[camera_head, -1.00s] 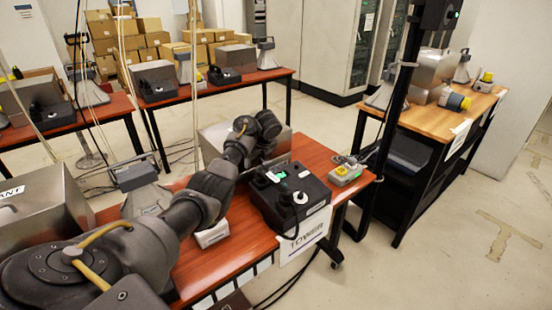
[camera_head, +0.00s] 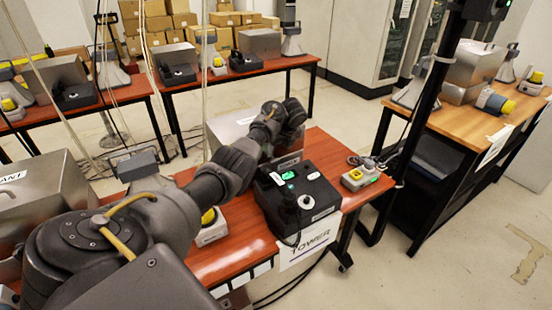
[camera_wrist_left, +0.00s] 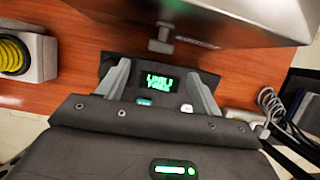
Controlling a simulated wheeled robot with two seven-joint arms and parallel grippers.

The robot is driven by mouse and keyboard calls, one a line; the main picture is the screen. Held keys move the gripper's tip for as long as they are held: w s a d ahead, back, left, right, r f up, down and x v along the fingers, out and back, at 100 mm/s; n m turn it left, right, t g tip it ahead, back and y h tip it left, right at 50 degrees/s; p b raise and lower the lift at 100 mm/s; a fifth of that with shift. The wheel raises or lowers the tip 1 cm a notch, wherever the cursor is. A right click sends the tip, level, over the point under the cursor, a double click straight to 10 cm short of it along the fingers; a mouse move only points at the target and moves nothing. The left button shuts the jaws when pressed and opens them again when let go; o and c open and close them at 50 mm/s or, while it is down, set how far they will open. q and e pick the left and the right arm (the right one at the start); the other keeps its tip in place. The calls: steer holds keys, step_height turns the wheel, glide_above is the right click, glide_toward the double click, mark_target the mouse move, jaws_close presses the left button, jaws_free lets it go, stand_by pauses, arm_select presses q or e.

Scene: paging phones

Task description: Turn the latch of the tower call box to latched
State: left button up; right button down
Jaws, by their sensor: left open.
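The tower call box appears to be the grey metal box (camera_head: 228,127) at the back of the table with the TOWER sign (camera_head: 312,240). In the left wrist view its metal face (camera_wrist_left: 240,18) fills the top right. A small grey T-shaped latch (camera_wrist_left: 162,42) sticks out from its lower edge. My left gripper (camera_wrist_left: 160,88) is open and empty; its two fingers point toward the box, with the latch ahead, between their lines and apart from them. In the head view my left wrist hides part of the box, and the fingertips are not clear. My right gripper is not in view.
A black phone unit (camera_head: 298,196) with a lit green screen sits in front of the box, below my gripper. A grey box with a yellow button (camera_head: 356,177) and cables is at its right, and a yellow-coil device (camera_wrist_left: 15,55) at left. A black post (camera_head: 425,110) stands right.

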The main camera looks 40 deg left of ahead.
mark_target(275, 161)
arm_select(q)
steer(key=b+x, duration=0.1)
steer(key=x, duration=0.6)
steer(key=shift+w, duration=0.1)
steer(key=shift+a+f, duration=0.1)
steer(key=shift+f, duration=0.25)
steer(key=shift+w+a+f+b, duration=0.1)
steer(key=shift+a+f+b, duration=0.1)
steer(key=shift+f+b, duration=0.2)
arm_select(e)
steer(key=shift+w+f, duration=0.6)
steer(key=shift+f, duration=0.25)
arm_select(q)
steer(key=shift+c, duration=0.4)
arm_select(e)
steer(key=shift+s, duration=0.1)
